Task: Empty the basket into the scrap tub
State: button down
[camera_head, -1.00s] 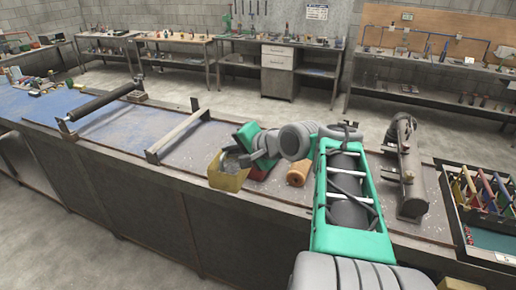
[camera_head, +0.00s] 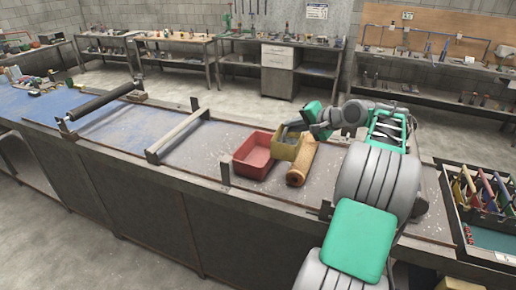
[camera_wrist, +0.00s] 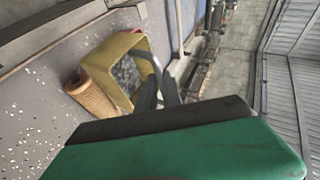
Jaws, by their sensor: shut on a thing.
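The yellow basket (camera_head: 284,150) is held by my gripper (camera_head: 296,127) at its rim. In the wrist view my gripper (camera_wrist: 160,90) grips the near side of the yellow basket (camera_wrist: 108,58), and grey scrap pieces (camera_wrist: 127,76) lie inside it. The basket looks roughly upright; whether it touches the bench is unclear. The red scrap tub (camera_head: 248,164) stands on the bench just left of the basket.
A tan cylinder (camera_head: 302,166) lies right beside the basket; it also shows in the wrist view (camera_wrist: 92,97). A divided tray (camera_head: 485,205) is at far right.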

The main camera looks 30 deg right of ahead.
jog(key=s+d+f, duration=0.3)
jog(key=d+f, duration=0.7)
jog(key=d, duration=0.4)
jog(key=shift+s+d+f, duration=0.15)
jog(key=shift+s+f, duration=0.05)
jog(key=shift+s, duration=0.2)
